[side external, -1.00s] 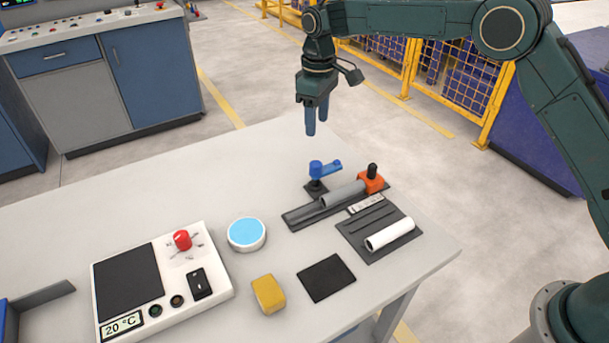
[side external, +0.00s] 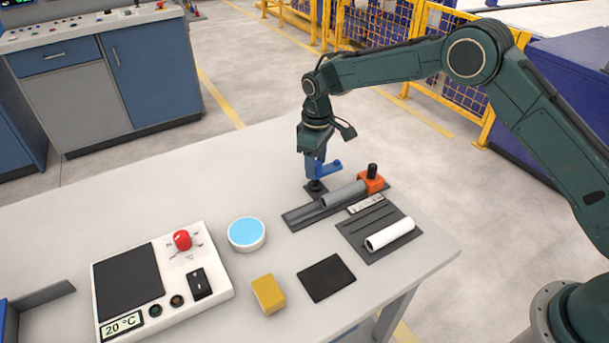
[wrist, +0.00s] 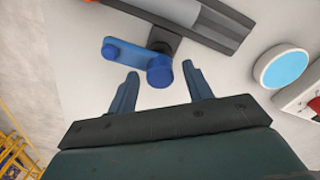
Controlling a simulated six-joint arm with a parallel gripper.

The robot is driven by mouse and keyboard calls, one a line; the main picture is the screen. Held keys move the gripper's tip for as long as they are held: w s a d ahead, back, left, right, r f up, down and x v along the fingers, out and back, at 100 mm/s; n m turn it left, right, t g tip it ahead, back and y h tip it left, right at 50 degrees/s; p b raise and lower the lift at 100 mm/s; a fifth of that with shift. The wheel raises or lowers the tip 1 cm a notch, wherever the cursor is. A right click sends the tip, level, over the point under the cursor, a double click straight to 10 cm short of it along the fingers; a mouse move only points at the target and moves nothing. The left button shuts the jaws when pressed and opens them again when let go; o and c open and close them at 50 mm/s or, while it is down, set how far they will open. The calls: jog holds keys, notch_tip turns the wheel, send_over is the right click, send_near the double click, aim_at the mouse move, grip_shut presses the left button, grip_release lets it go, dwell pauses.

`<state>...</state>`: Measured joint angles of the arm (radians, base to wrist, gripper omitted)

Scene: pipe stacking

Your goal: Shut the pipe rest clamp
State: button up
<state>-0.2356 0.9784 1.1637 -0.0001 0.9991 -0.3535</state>
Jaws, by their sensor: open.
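The clamp is a blue lever (side external: 330,167) on a dark post (side external: 316,188) beside the pipe rest (side external: 298,214). A grey pipe (side external: 343,194) lies in the rest. In the wrist view the lever (wrist: 125,51) runs beside the grey pipe (wrist: 173,8), roughly along it and not across it. My gripper (side external: 315,172) is lowered over the clamp, pointing down. In the wrist view my gripper (wrist: 160,72) is open, with the lever's round blue hub (wrist: 160,72) between the fingertips. A gap shows on both sides of the hub. The fingers partly hide the hub in the side view.
An orange block (side external: 370,183) with a black knob stands at the rest's right end. A white pipe (side external: 390,234) lies on a dark holder. A blue-topped round dish (side external: 247,234), yellow block (side external: 268,294), black pad (side external: 326,278) and control panel (side external: 150,290) are nearer.

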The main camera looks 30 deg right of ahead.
jog(key=shift+f, duration=0.15)
grip_shut()
